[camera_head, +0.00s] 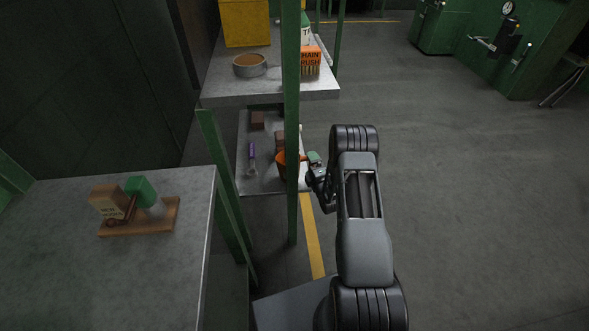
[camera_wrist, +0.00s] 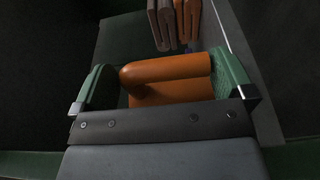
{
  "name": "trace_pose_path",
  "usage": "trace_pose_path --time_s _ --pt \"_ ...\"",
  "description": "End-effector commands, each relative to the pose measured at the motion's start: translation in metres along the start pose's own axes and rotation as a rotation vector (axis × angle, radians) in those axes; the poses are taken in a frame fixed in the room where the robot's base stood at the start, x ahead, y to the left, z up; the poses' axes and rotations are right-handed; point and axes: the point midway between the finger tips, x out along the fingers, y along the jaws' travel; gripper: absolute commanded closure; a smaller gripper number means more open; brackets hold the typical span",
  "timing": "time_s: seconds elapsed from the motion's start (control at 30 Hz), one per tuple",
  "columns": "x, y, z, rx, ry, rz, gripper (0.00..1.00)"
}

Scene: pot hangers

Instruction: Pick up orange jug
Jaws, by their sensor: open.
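The orange jug (camera_head: 283,163) stands on the lower grey shelf in the head view, partly hidden behind a green post. My gripper (camera_head: 309,160) is at the jug's right side, at the shelf's edge. In the wrist view the orange jug (camera_wrist: 170,78) shows between the green fingers of my gripper (camera_wrist: 165,90). The fingers are spread, one on each side of the orange part. I cannot tell whether either finger touches it. The lower part of the jug is hidden behind the gripper's dark body.
The lower shelf (camera_head: 262,180) also holds a purple-handled tool (camera_head: 252,158) and a brown block (camera_head: 257,120). A green post (camera_head: 292,215) stands in front of the shelf. The upper shelf (camera_head: 240,93) holds a round tin (camera_head: 249,66). Open floor (camera_head: 460,150) lies to the right.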

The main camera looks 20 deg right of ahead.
Motion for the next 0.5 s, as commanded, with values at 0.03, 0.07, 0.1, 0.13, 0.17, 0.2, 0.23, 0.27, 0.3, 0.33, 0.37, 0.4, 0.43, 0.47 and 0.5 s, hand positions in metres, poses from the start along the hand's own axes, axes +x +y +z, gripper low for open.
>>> trace_pose_path --time_s 0.03,0.07,0.1,0.13,0.17,0.2,0.23,0.27,0.3,0.33,0.37,0.4,0.43,0.47,0.5 --pt "0.007 -0.002 -0.001 -0.001 0.001 0.003 0.00" --pt "0.011 -0.002 0.000 -0.001 0.001 0.002 0.00" --pt "0.015 -0.002 0.000 -0.001 0.000 0.002 0.00" --pt "0.018 -0.002 0.000 -0.001 0.000 0.001 0.00" --pt "0.020 -0.002 0.000 0.000 0.000 0.001 0.00" --pt "0.023 -0.001 0.000 0.000 0.000 0.001 0.00" --pt "0.024 -0.001 0.000 0.000 -0.001 0.001 0.00" --pt "0.025 -0.001 0.000 0.000 -0.001 0.001 0.00" --pt "0.026 -0.001 0.000 0.000 -0.001 0.000 0.00" --pt "0.026 -0.001 0.000 0.001 -0.001 0.000 0.00" --pt "0.027 -0.001 0.000 0.001 -0.001 -0.001 0.00" --pt "0.026 -0.001 0.001 0.001 -0.001 -0.001 0.00" --pt "0.026 -0.001 0.001 0.001 -0.002 -0.001 0.00" --pt "0.026 -0.001 0.001 0.001 -0.002 -0.001 0.00" --pt "0.026 -0.001 0.001 0.001 -0.002 -0.001 0.00"
